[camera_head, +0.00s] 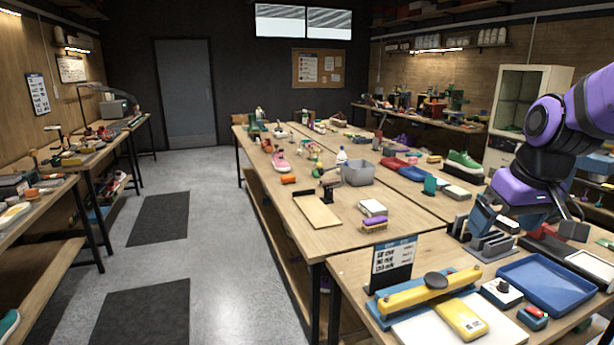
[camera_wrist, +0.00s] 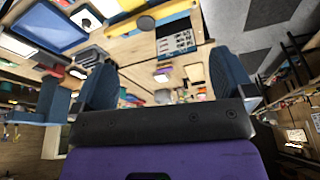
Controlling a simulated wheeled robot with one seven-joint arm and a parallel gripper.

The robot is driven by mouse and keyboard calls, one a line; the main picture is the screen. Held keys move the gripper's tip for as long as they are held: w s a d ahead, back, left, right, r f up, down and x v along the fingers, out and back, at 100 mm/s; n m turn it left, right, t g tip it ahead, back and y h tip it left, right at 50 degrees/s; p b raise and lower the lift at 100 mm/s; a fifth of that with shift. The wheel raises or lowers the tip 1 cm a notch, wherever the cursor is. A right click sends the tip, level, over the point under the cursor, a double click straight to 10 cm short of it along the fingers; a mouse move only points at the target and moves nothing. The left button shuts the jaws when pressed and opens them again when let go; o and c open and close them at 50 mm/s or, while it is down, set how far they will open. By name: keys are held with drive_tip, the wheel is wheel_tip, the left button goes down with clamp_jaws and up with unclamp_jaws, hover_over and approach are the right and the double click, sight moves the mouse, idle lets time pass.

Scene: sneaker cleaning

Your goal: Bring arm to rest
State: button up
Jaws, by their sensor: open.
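My purple arm comes in from the right in the head view. Its gripper (camera_head: 528,216) hangs over the right part of the near workbench (camera_head: 345,275). In the wrist view my gripper (camera_wrist: 165,82) shows two dark blue fingers spread wide apart. Nothing is between them, and the benches and floor show upside down beyond. The gripper is open and empty. The arm hides part of the bench and the things behind it.
Below and beside the gripper are a grey slotted rack (camera_head: 489,245), a blue tray (camera_head: 548,283) and a yellow-topped press (camera_head: 428,291). A green sneaker (camera_head: 464,160) and grey bin (camera_head: 357,173) stand farther back. The floor aisle (camera_head: 215,240) at left is clear.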

drive_tip(key=s+a+r+t, duration=0.1)
drive_tip(key=s+r, duration=0.1)
drive_tip(key=s, duration=0.5)
drive_tip(key=s+a+r+m, duration=0.1)
drive_tip(key=s+r, duration=0.2)
drive_tip(key=s, duration=0.5)
drive_tip(key=shift+a+m+t+h, duration=0.3)
drive_tip(key=shift+t, duration=0.1)
